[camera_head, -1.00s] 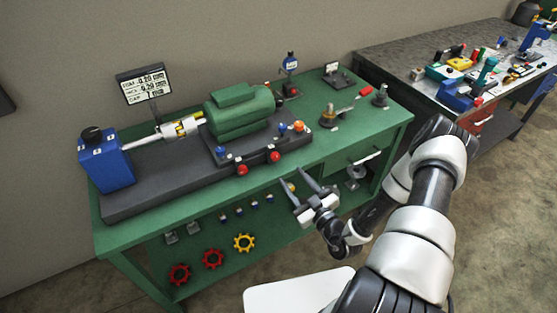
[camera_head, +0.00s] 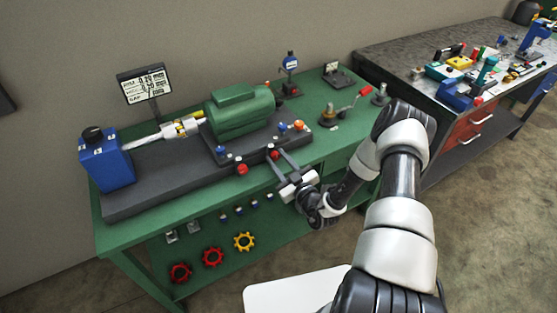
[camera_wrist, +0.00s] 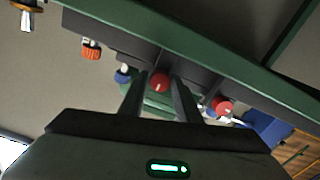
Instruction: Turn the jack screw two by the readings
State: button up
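Two red jack-screw knobs sit on the front edge of the machine base: a left knob (camera_head: 243,169) and a right knob (camera_head: 274,155). I cannot read which is numbered two. My gripper (camera_head: 279,160) is open at the right knob, its fingers reaching toward it from the front. In the wrist view this red knob (camera_wrist: 160,82) shows between the two fingertips; I cannot tell whether they touch it. The other red knob (camera_wrist: 222,105) is to the right there. The readout (camera_head: 148,84) shows two lines that look like 0.20; its bottom line is unclear.
The green motor (camera_head: 238,110) stands behind the knobs, coupled by a shaft to the blue box (camera_head: 106,160). Blue and orange bolts (camera_head: 299,126) stand close by on the base. A red-handled crank tool (camera_head: 345,108) lies to the right. The bench front edge is below my gripper.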

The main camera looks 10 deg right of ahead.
jog(key=c, duration=0.6)
jog(key=shift+n, duration=0.3)
